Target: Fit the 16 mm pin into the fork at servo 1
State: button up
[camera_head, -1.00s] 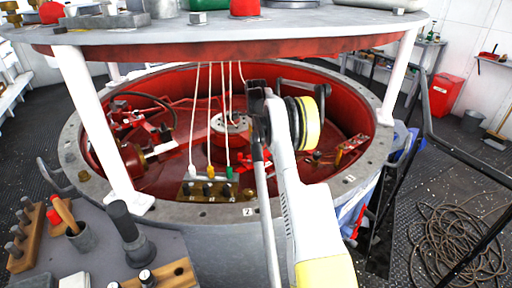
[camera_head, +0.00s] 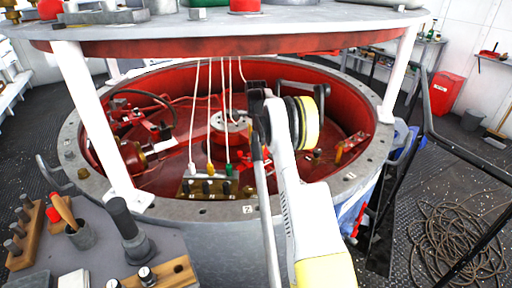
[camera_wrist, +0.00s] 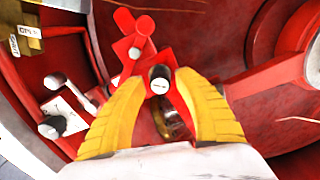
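A dark pin with a pale top (camera_wrist: 160,79) stands between the yellow fingertips of my gripper (camera_wrist: 160,76) in the wrist view. The fingers lean in on it from both sides and appear shut on it, though contact is hard to see. A red forked part (camera_wrist: 132,48) with rounded lobes lies just beyond the pin. Whether the pin is inside the fork cannot be told. In the head view my arm reaches into the red well, and its wrist hides the fingers and pin.
A grey rim (camera_head: 205,210) circles the well, under a round upper plate (camera_head: 300,22) on white posts. Hanging cords end near a labelled block (camera_head: 207,187). Wooden racks with pins (camera_head: 160,277) stand at the front left. Another dark-ended pin (camera_wrist: 52,127) shows at left in the wrist view.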

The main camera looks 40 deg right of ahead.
notch_tip(320, 180, up, 12)
dwell(0.7)
jog(key=shift+s, duration=0.1)
dwell(0.3)
